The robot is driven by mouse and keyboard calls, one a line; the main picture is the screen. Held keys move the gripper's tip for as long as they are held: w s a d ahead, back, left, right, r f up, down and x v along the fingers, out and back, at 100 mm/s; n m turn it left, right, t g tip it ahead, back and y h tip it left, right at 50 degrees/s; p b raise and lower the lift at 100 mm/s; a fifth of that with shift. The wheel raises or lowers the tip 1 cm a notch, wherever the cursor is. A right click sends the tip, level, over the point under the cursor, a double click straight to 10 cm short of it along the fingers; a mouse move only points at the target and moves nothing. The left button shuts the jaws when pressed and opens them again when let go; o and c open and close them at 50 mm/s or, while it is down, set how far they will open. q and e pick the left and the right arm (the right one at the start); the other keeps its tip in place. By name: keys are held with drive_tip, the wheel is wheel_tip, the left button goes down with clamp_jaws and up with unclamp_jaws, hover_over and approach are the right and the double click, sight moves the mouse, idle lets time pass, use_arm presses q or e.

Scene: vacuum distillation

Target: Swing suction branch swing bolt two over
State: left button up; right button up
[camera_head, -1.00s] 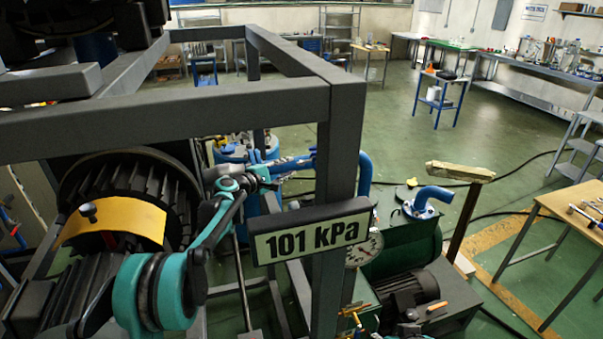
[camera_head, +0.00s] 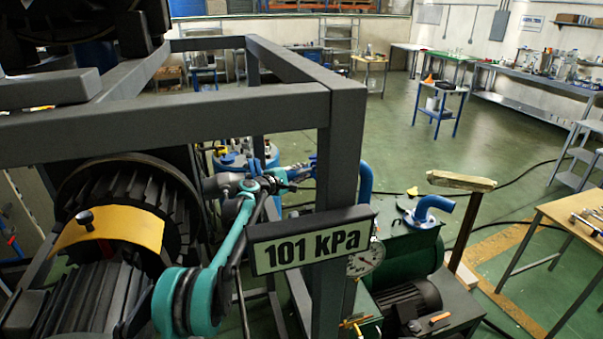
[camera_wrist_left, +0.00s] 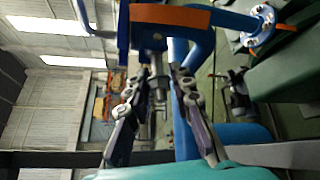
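My left gripper (camera_head: 306,171) reaches right toward blue pipework beside the frame's upright post in the head view. In the left wrist view its two fingers (camera_wrist_left: 159,76) stand apart. A grey bolt-like part (camera_wrist_left: 157,88) hangs between or just beyond them, under a blue bracket (camera_wrist_left: 125,25) with an orange strip (camera_wrist_left: 170,17). I cannot tell whether a finger touches it, or which swing bolt it is. A blue flange with bolts (camera_wrist_left: 262,22) is at upper right. The post hides part of the branch in the head view. My right gripper is not in view.
A thick grey frame (camera_head: 345,130) stands close to my left arm, with a 101 kPa display (camera_head: 312,240). A round gauge (camera_head: 366,259), blue elbow pipe (camera_head: 433,203) and green pump unit (camera_head: 415,265) are right of it. Open green floor (camera_head: 400,150) lies behind.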

use_arm(q)
clamp_jaws()
drive_tip(key=shift+r+g+y+p, duration=0.3)
drive_tip(key=shift+r+y+p, duration=0.15)
drive_tip(key=shift+p, duration=0.55)
drive_tip(key=r+m+g+y+p, duration=0.1)
drive_tip(key=p, duration=0.1)
drive_tip(key=m+g+y+p, duration=0.1)
drive_tip(key=p, duration=0.2)
drive_tip(key=shift+d+r+y+p, duration=0.2)
drive_tip(key=shift+r+y+p, duration=0.15)
drive_tip(key=shift+r, duration=0.05)
drive_tip(key=shift+w+d+r+m+g+y+p, duration=0.1)
drive_tip(key=shift+m+g+y+p, duration=0.3)
drive_tip(key=shift+y+p, duration=0.5)
